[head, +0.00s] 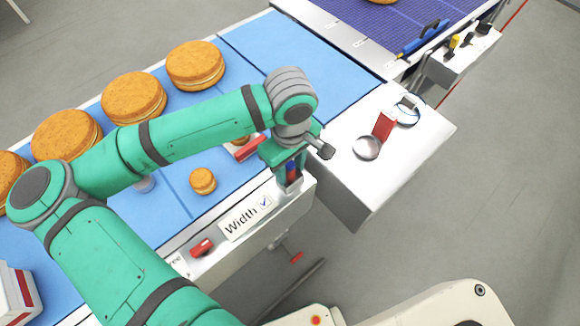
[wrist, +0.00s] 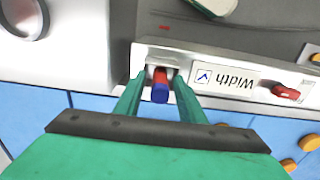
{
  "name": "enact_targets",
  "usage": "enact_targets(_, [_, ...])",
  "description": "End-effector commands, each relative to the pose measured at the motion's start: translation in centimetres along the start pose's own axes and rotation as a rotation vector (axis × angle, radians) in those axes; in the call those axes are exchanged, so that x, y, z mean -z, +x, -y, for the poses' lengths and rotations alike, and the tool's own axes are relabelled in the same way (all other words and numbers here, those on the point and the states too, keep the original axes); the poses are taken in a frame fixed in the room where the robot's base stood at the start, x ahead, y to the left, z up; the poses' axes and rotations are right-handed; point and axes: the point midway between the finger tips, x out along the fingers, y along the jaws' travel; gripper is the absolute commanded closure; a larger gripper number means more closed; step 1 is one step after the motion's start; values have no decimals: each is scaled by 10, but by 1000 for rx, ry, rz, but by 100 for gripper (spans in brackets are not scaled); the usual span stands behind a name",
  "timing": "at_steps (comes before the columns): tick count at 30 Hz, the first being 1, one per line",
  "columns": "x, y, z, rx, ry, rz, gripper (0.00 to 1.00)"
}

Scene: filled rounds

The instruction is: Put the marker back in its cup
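The marker, red with a blue end, shows in the wrist view (wrist: 160,88) and, small, in the head view (head: 292,172). Its red part goes into a small grey-white cup (wrist: 150,58) on the machine's edge beside the "Width" label. The blue end points out toward my wrist camera. My gripper (wrist: 158,80) is around the marker, one green finger on each side, with a visible gap between each finger and the marker. The gripper is open and holds nothing. The marker's lower end is hidden in the cup.
A blue conveyor (head: 300,50) carries large round cakes (head: 133,97) and a small one (head: 202,181). The "Width" label (head: 247,217) and a red knob (head: 202,247) sit along the machine's edge. A white side table (head: 425,140) holds a red item and round metal things.

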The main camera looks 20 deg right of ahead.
Motion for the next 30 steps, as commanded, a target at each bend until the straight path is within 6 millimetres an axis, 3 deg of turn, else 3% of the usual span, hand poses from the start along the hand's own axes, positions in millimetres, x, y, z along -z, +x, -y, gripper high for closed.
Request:
enact_targets(4, [0, -4, 0, 1, 0, 1, 63])
enact_targets(8, [1, -20, 0, 1, 0, -2, 63])
enact_targets(21, [0, -102, 0, 1, 1, -2, 63])
enact_targets(30, [0, -123, 0, 1, 1, 0, 63])
